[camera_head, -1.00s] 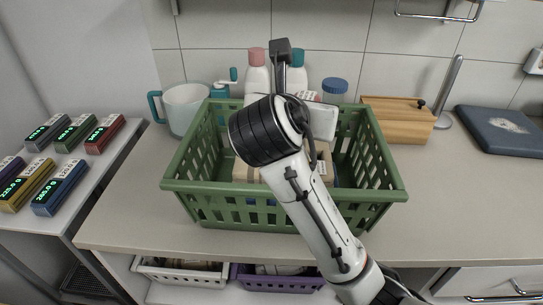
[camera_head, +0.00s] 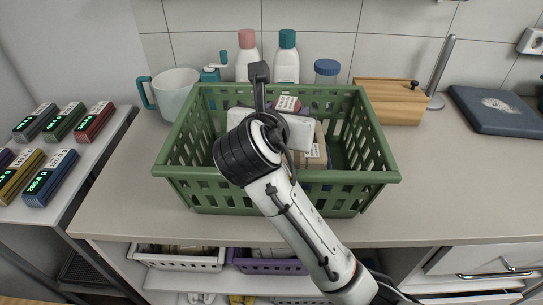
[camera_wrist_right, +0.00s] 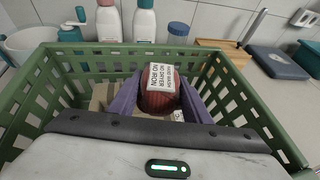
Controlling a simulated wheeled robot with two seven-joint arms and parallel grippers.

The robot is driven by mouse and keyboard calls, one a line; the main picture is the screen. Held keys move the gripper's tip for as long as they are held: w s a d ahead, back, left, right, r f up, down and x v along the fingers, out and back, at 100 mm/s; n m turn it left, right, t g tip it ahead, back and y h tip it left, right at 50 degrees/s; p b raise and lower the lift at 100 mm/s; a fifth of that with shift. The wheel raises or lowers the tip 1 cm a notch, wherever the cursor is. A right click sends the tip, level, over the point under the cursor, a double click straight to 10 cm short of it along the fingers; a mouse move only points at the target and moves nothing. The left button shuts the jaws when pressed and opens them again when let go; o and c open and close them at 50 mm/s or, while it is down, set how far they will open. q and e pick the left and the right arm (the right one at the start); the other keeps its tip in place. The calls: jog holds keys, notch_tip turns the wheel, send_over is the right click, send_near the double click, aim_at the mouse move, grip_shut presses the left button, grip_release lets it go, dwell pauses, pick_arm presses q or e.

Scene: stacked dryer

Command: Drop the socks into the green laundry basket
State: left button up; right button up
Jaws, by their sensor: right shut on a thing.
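The green laundry basket (camera_head: 260,198) stands on the counter, and its slatted sides also show in the wrist view (camera_wrist_right: 58,88). My right gripper (camera_head: 288,108) is above or just inside the basket opening. In the wrist view my right gripper (camera_wrist_right: 160,82) has its purple fingers shut on a dark red rolled bundle, the socks (camera_wrist_right: 157,102). The socks carry a white label reading no dryer, no iron; a little of them shows in the head view (camera_head: 290,107). I cannot tell whether they touch anything below. My left gripper is not in view.
A tan labelled item (camera_head: 317,155) lies in the basket. Behind stand a white mug (camera_head: 175,98), two bottles (camera_head: 287,65), a blue-capped jar (camera_head: 326,75) and a wooden box (camera_head: 390,102). A dark blue slab (camera_head: 497,118) lies right. Counter at the front left is clear.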

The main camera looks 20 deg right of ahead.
jog(key=o, duration=1.1)
jog(key=v, duration=1)
jog(key=shift+s+r, duration=0.15)
